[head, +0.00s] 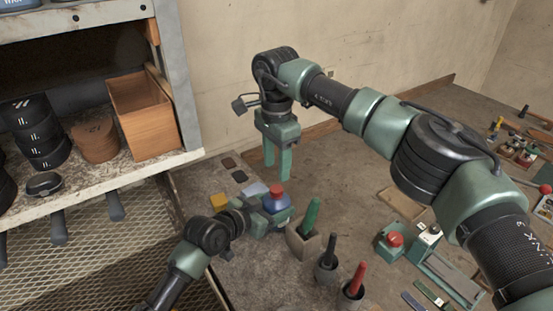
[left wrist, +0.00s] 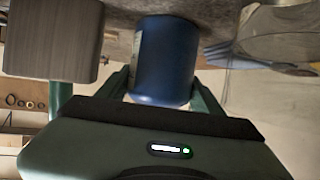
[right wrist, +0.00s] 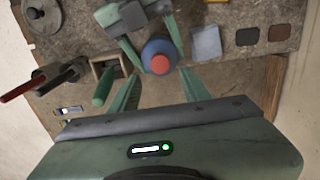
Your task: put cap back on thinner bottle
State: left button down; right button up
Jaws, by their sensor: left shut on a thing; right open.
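The blue thinner bottle (head: 276,206) stands upright on the grey bench, with a red cap (head: 277,189) on its top. Whether the cap is fully seated cannot be told. My left gripper (head: 262,220) is shut around the bottle's body from the side; its fingers flank the blue bottle (left wrist: 163,60) in the left wrist view. My right gripper (head: 279,168) is open, points down and hangs empty just above the cap. In the right wrist view the red cap (right wrist: 161,65) shows on the blue bottle, just beyond the open fingertips.
Two dark cups hold a black-handled tool (head: 329,252) and a red-handled one (head: 356,279). Small swatches (head: 240,176) lie behind. A shelf with a wooden box (head: 145,115) is at left.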

aim_at(276, 188)
notch_tip(276, 188, down, 7)
jog(key=shift+r, duration=0.1)
dwell(0.4)
grip_shut()
jog(key=m, duration=2.4)
jog(key=shift+m, duration=0.3)
jog(key=shift+o, duration=0.7)
grip_release()
